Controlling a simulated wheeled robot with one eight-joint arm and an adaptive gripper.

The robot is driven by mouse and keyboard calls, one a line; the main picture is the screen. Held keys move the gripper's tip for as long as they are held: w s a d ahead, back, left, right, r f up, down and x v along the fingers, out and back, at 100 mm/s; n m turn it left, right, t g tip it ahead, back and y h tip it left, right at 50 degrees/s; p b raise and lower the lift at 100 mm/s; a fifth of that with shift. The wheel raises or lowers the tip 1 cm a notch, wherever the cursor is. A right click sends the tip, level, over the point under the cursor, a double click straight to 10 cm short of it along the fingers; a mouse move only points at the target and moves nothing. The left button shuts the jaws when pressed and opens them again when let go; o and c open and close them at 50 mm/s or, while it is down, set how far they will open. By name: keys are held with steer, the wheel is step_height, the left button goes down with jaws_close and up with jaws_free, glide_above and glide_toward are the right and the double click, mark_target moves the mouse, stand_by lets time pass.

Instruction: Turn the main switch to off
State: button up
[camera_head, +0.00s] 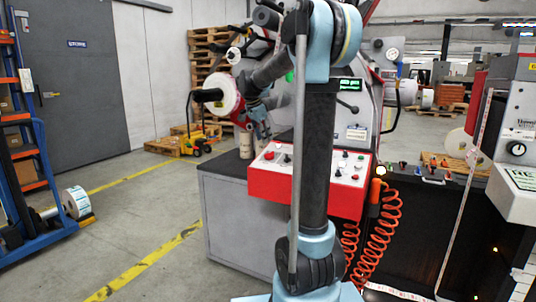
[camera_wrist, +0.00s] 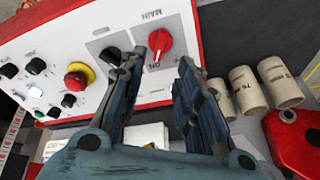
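The main switch (camera_wrist: 160,42) is a red rotary knob on a grey square plate, marked MAIN, near the right end of the white panel face in the wrist view. Its grip bar runs roughly up and down in that picture. My gripper (camera_wrist: 158,66) is open and empty, its two dark fingers on either side below the knob, apparently not touching it. The small red knob (camera_head: 268,155) there looks like the main switch.
A black knob (camera_wrist: 110,55) sits close beside the main switch, near a fingertip. A red-and-yellow emergency stop (camera_wrist: 78,76) and several black knobs are farther left. Cardboard cores (camera_wrist: 248,90) and a red part (camera_wrist: 295,140) lie to the right. Orange coiled hoses (camera_head: 385,225) hang beside the panel.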

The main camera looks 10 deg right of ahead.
mark_target(269, 153)
steer(key=x, duration=0.9)
steer(key=shift+w+f, duration=0.1)
steer(key=shift+f, duration=0.05)
steer(key=shift+c, duration=0.6)
jaws_close()
